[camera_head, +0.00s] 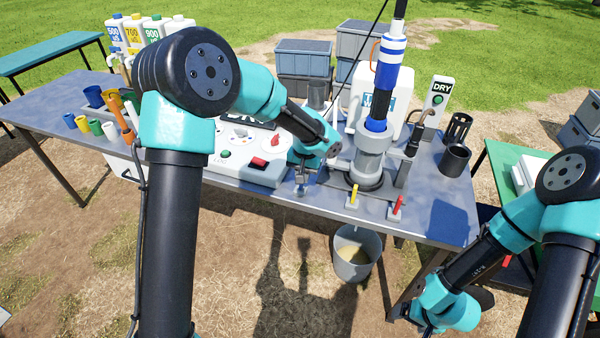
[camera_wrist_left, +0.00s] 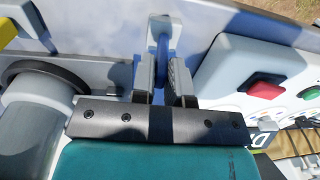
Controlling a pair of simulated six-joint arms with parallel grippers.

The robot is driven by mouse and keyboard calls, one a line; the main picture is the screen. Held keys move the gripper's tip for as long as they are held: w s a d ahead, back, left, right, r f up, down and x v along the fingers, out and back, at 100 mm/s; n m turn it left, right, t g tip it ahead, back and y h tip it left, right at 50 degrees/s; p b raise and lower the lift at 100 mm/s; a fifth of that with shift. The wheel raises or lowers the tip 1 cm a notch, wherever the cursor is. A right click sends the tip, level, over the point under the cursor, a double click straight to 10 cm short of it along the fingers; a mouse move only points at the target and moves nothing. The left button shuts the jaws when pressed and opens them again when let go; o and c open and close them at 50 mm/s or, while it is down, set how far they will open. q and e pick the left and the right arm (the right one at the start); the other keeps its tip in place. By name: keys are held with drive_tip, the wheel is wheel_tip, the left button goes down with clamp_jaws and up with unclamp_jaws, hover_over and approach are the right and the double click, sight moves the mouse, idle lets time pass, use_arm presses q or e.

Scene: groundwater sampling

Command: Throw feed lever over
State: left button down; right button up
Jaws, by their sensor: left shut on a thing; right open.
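My left gripper (camera_head: 301,184) points down at the front edge of the table, between the white control box and the grey well fixture. In the left wrist view my left gripper (camera_wrist_left: 162,78) is shut on a blue lever (camera_wrist_left: 161,36), whose base is partly hidden by the fingers. A yellow lever (camera_head: 353,194) and a red lever (camera_head: 397,205) stand upright to the right along the same edge. I see no label naming the feed lever. My right gripper (camera_head: 410,315) is open and empty, low in front of the table; its fingers are small in view.
The white control box (camera_head: 250,165) with a red switch (camera_wrist_left: 265,87) is close beside my left gripper. The grey well fixture (camera_head: 370,160) holds a blue-and-white tube (camera_head: 390,55). A bucket (camera_head: 354,262) with liquid stands below the table's edge. Coloured cups (camera_head: 82,123) are far left.

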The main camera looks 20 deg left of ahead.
use_arm(q)
drive_tip(key=c, duration=1.7)
unclamp_jaws()
drive_tip(key=shift+s+d+f+y, duration=0.1)
drive_tip(key=shift+d+f+y, duration=0.1)
drive_tip(key=shift+d+y, duration=0.35)
drive_tip(key=shift+d+f+y, duration=0.2)
drive_tip(key=shift+d+y, duration=0.15)
drive_tip(key=shift+d, duration=0.35)
drive_tip(key=shift+c, duration=0.2)
drive_tip(key=shift+d+f, duration=0.1)
drive_tip(key=shift+o, duration=0.6)
drive_tip(key=shift+s+d+f+y, duration=0.15)
drive_tip(key=shift+d+f+y, duration=0.75)
drive_tip(key=shift+d+f, duration=0.15)
drive_tip(key=shift+f, duration=0.1)
drive_tip(key=o, duration=0.5)
drive_tip(key=shift+d, duration=0.1)
drive_tip(key=shift+o, duration=0.2)
drive_tip(key=v, duration=1.7)
drive_tip(key=shift+s+d+r, duration=0.2)
drive_tip(key=shift+d, duration=0.05)
